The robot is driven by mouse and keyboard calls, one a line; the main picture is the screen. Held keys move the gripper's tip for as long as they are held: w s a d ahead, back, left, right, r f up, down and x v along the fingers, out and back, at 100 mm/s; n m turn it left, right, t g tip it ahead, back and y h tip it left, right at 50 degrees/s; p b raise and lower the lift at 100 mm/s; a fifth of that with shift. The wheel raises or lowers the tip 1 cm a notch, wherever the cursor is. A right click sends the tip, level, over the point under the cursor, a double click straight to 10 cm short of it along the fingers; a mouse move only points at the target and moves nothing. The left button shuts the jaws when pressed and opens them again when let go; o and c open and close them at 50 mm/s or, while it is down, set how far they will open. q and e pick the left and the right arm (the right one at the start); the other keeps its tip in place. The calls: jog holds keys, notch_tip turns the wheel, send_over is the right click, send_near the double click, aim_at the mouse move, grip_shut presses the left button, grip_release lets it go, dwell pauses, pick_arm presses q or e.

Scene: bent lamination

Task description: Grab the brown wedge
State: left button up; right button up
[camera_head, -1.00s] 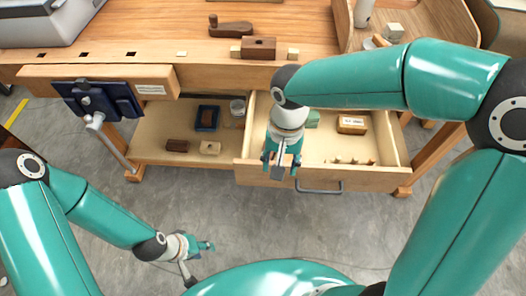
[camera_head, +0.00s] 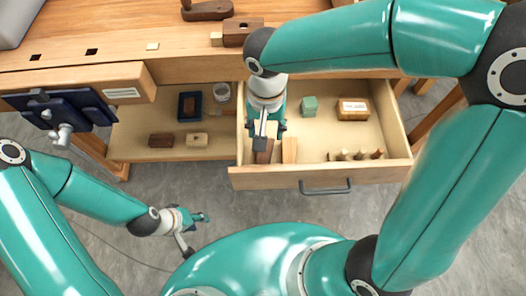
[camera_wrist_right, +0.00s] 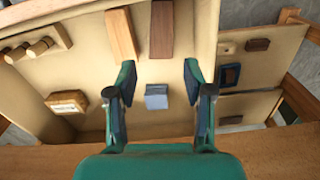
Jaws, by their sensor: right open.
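The brown wedge, a dark brown block (camera_head: 263,152), lies in the left front part of the open drawer (camera_head: 300,180). A light wooden strip (camera_head: 289,150) lies just to its right. In the right wrist view the wedge (camera_wrist_right: 162,30) is at the top, beyond the fingertips, with the strip (camera_wrist_right: 122,35) to its left. My right gripper (camera_head: 268,130) is open and empty above the drawer, and partly covers the wedge's far end in the head view. The open fingers (camera_wrist_right: 158,80) frame a blue-grey block. My left gripper (camera_head: 203,217) hangs low, away from the drawer; its jaw opening is unclear.
The blue-grey block (camera_wrist_right: 156,97) lies in the drawer. A green block (camera_head: 309,106), a labelled box (camera_head: 353,109) and several pegs (camera_head: 358,154) are farther right. A shelf (camera_head: 135,140) left of the drawer holds a dark tray (camera_head: 190,106) and small blocks. The bench top overhangs behind.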

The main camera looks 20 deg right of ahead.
aim_at(265, 156)
notch_tip(265, 156, down, 12)
jog(key=shift+s+a+r+b, duration=0.15)
jog(key=shift+r+b, duration=0.1)
jog(key=shift+b, duration=0.5)
jog(key=shift+c, duration=0.4)
jog(key=c, duration=0.9)
jog(key=shift+o, duration=0.2)
jog(key=shift+r, duration=0.15)
